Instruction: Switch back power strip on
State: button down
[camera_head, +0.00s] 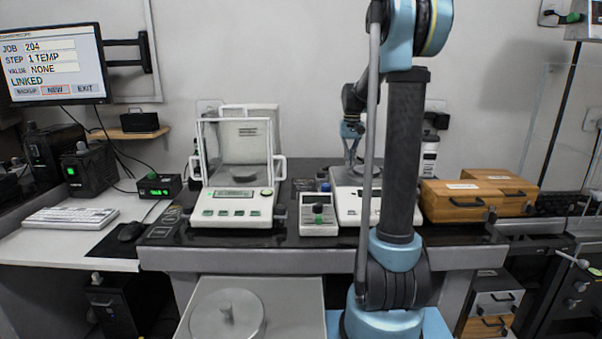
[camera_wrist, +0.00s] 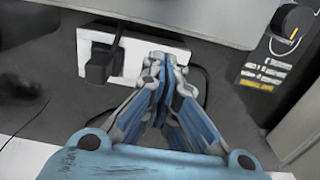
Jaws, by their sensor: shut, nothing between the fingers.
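A white power strip (camera_wrist: 129,64) shows in the wrist view, with a black plug (camera_wrist: 100,62) standing in its left part. My gripper (camera_wrist: 164,62) is shut and empty. Its fingertips overlap the right part of the strip in the picture and hide it, so I cannot tell whether they touch it or whether its switch is lit. In the head view, my gripper is small and far back, near the wall behind the right balance (camera_head: 345,206). I cannot make out the strip there.
In the wrist view, a grey panel with a black-and-yellow knob (camera_wrist: 290,20) is at the right, and cables run near the strip. In the head view, a glass-sided balance (camera_head: 232,207) stands left of my arm, and wooden boxes (camera_head: 455,206) stand right.

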jog(key=shift+f, duration=0.75)
dwell(0.6)
jog(key=shift+r, duration=3.5)
